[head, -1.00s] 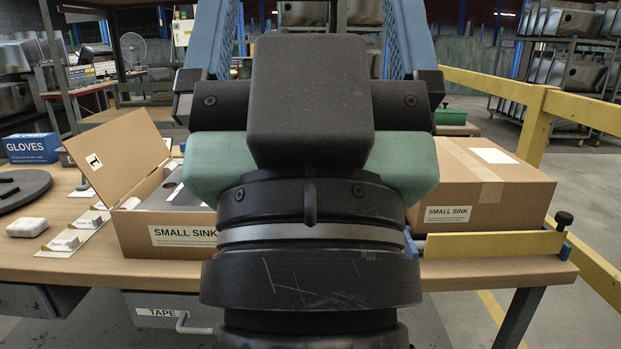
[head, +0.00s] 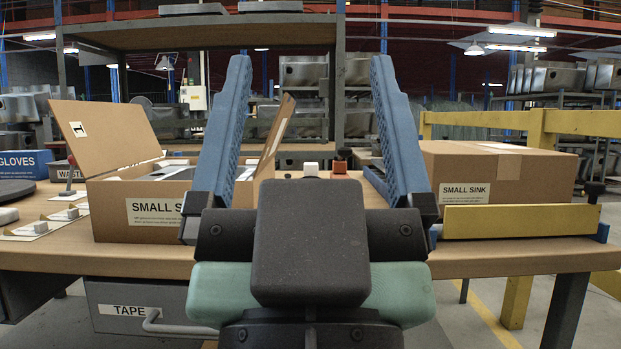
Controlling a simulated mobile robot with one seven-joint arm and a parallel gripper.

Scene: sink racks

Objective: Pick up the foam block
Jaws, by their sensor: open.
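My gripper (head: 311,62) fills the middle of the head view, its two blue fingers upright and wide apart. Nothing is between the pads that I can tell as held. A pale block (head: 8,215) lies on the workbench at the far left edge, partly cut off by the frame; it may be the foam block. A small white block (head: 311,169) and a red-orange block (head: 340,163) show beyond the gripper, between its fingers. I cannot tell for sure which of these is foam. The gripper hides much of the bench's middle.
An open small-sink carton (head: 115,215) stands left of the gripper, a closed one (head: 500,170) right. A yellow-edged bar (head: 520,219) lies before the closed carton. A blue gloves box (head: 25,164) is at the left. The workbench (head: 50,257) carries small parts on cards.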

